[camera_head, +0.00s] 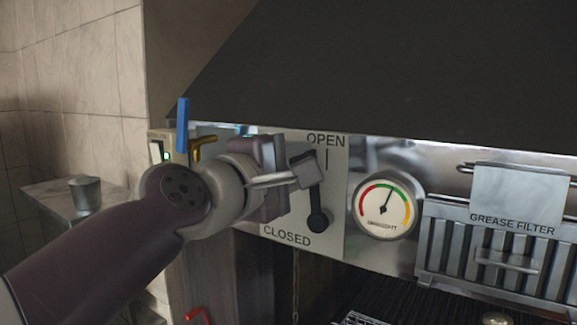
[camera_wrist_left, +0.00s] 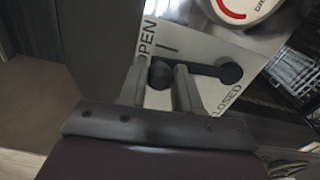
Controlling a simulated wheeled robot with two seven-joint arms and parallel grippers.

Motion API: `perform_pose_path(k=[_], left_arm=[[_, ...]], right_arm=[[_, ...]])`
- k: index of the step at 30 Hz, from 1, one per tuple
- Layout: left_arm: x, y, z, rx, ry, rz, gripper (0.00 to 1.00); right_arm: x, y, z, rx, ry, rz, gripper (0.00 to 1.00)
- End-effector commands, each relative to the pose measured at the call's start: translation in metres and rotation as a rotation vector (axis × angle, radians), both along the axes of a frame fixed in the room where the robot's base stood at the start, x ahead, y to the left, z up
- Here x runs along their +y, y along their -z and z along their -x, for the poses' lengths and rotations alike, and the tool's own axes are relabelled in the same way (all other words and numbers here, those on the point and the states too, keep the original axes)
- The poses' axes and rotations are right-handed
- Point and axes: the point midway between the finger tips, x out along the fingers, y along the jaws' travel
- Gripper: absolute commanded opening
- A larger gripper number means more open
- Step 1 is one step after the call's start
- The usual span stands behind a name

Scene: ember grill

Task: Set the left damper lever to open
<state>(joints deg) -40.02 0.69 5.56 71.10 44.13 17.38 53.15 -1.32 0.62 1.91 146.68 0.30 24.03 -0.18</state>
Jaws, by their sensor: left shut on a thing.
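The damper plate (camera_head: 335,225) is on the grill front, with OPEN at the top and CLOSED at the bottom; it also shows in the left wrist view (camera_wrist_left: 195,50). The black lever (camera_head: 314,200) runs from its lower round hub (camera_head: 318,221) up to its knob, which is near the OPEN end, a little left of the tick mark. My left gripper (camera_head: 307,172) is shut on the lever. In the left wrist view the knob (camera_wrist_left: 160,74) sits between its two fingers, and the lever (camera_wrist_left: 200,70) runs right to the hub. My right gripper is not in view.
A draught gauge (camera_head: 385,205) is right of the plate, with a grease filter (camera_head: 510,250) farther right. A blue handle (camera_head: 183,125) and a yellow valve (camera_head: 205,143) stand behind my left wrist. The dark hood (camera_head: 400,70) overhangs above. A small pot (camera_head: 85,192) is on a left ledge.

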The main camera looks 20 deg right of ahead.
Motion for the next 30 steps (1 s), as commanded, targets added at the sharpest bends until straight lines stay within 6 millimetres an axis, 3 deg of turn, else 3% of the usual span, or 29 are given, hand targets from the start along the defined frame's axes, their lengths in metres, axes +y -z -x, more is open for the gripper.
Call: perform_pose_path(k=[25, 26, 27, 30], left_arm=[[-0.0032, -0.0017, 0.0051, -0.097, 0.001, -0.072, 0.00], [-0.0033, -0.0017, 0.0050, -0.096, 0.001, -0.071, 0.43], [-0.0033, -0.0016, 0.0050, -0.096, 0.001, -0.071, 0.56], [-0.0033, -0.0011, 0.0049, -0.096, 0.001, -0.072, 0.56]], right_arm=[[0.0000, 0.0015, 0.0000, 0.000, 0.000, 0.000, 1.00], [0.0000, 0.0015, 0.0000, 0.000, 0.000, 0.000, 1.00], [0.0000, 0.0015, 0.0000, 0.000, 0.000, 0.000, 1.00], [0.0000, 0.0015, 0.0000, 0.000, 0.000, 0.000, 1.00]])
